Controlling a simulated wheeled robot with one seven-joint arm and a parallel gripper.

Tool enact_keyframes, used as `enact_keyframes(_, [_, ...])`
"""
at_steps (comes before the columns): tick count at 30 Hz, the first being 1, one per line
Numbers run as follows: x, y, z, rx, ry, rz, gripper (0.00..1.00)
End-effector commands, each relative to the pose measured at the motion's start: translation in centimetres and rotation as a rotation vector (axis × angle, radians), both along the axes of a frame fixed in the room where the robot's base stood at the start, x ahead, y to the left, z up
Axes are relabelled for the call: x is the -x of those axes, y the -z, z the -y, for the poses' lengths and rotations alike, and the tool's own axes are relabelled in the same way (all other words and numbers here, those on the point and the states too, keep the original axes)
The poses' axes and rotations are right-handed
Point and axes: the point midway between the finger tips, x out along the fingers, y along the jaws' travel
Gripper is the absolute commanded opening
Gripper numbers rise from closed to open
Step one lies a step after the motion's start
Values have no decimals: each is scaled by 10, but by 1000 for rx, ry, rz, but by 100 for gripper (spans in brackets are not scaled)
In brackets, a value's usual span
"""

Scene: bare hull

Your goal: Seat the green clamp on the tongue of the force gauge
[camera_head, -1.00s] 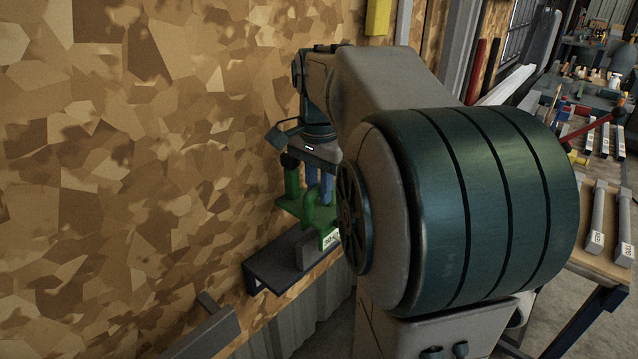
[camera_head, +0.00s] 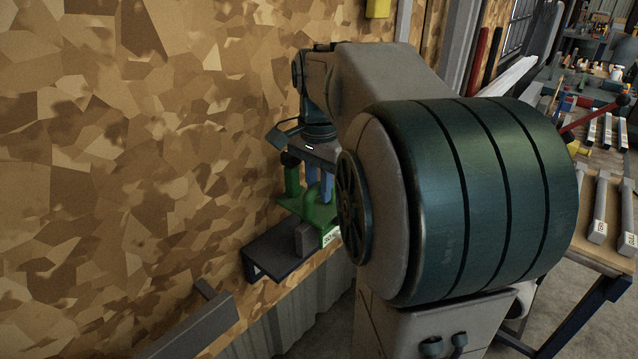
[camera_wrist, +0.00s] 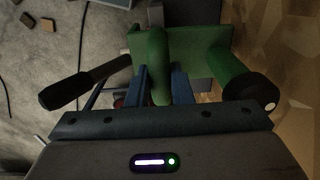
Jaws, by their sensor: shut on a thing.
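The green clamp (camera_head: 293,193) is in my gripper (camera_head: 320,186), at the wooden wall. A small white label shows on its lower right end. In the wrist view the blue fingers of my gripper (camera_wrist: 160,84) are shut around the clamp's green upright (camera_wrist: 157,50), and a dark round knob sits at the clamp's right. Below the clamp, a dark grey ledge (camera_head: 272,252) with a small upright grey block (camera_head: 302,240) stands out from the wall; it may be the force gauge. The clamp's lower edge overlaps the block in the picture. I cannot tell whether they touch.
A grey bar (camera_head: 190,330) lies along the wall's lower edge at the lower left. A workbench (camera_head: 590,262) with grey bars is at the right. My own arm covers much of the head view's middle and right.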

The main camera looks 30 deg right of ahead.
Motion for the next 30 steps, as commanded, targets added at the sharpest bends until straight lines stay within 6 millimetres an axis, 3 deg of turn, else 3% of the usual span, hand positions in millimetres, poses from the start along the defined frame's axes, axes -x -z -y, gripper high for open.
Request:
enact_keyframes(2, [0,-1,0,0,0,2,0])
enact_keyframes(3, [0,-1,0,0,0,2,28])
enact_keyframes(5, [0,-1,0,0,0,2,45])
enact_keyframes(17, [-1,-8,0,1,0,3,45])
enact_keyframes(30, [-1,-97,0,1,0,4,45])
